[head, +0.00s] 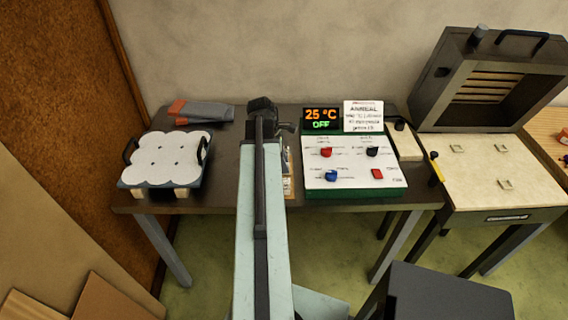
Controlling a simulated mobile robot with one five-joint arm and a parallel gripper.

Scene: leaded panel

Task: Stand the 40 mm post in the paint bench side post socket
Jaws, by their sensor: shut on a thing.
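My gripper (268,112) is at the far end of my arm, over the back middle of the dark bench. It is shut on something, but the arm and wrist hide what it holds. I cannot make out the 40 mm post anywhere. Three small square sockets show on the pale bed of the open kiln at the right: a back left one (457,149), a back right one (515,153) and a front one (505,184). All three look empty. They are well to the right of my gripper. I cannot tell which is the paint bench side one.
A scalloped white slab (168,157) on a handled tray lies at the bench's left, with grey and red gloves (200,112) behind. A control panel (352,168), a display (321,119) and a card (363,115) stand between gripper and kiln. The raised kiln lid (490,78) stands behind the bed.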

